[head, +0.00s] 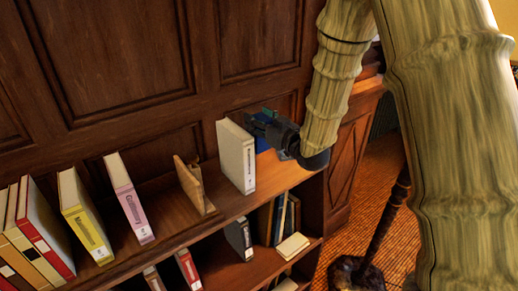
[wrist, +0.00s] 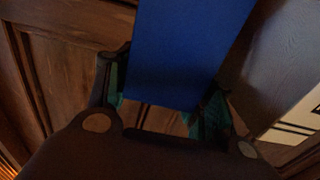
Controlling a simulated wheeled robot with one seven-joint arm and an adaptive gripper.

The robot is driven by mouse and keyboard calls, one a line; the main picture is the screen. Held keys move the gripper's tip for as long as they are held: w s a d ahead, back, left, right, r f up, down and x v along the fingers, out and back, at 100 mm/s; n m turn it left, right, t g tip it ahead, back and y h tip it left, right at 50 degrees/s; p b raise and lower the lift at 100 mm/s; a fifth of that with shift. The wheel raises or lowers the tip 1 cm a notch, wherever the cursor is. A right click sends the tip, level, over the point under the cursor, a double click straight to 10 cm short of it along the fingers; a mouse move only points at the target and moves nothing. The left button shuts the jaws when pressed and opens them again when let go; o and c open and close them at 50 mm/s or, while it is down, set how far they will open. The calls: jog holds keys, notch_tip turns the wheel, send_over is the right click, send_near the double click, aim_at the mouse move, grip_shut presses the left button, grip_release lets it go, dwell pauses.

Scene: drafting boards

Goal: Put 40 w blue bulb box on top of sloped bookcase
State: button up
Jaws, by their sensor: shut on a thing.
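The blue bulb box (wrist: 185,50) fills the middle of the wrist view, between the two fingers of my gripper (wrist: 165,108). My gripper is shut on it. In the head view my gripper (head: 262,122) is over the right part of the bookcase's top, and a little of the blue box (head: 262,146) shows below it, partly hidden by a white book. The sloped bookcase (head: 283,174) is brown wood. Whether the box touches the bookcase's top cannot be told.
A thick white book (head: 232,155) stands just left of my gripper. A wooden bookend (head: 192,184), a pink book (head: 128,197) and a yellow book (head: 84,217) stand farther left. A panelled wall (head: 110,50) rises behind. The bookcase top is bare at its right end.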

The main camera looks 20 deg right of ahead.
aim_at(259, 150)
jog(key=shift+f+p, duration=1.2)
jog(key=shift+f, duration=4.45)
jog(key=shift+f, duration=0.2)
jog(key=o, duration=0.9)
jog(key=shift+r, duration=0.2)
jog(key=b+v, duration=0.4)
jog(key=v, duration=0.8)
jog(key=shift+b, duration=0.35)
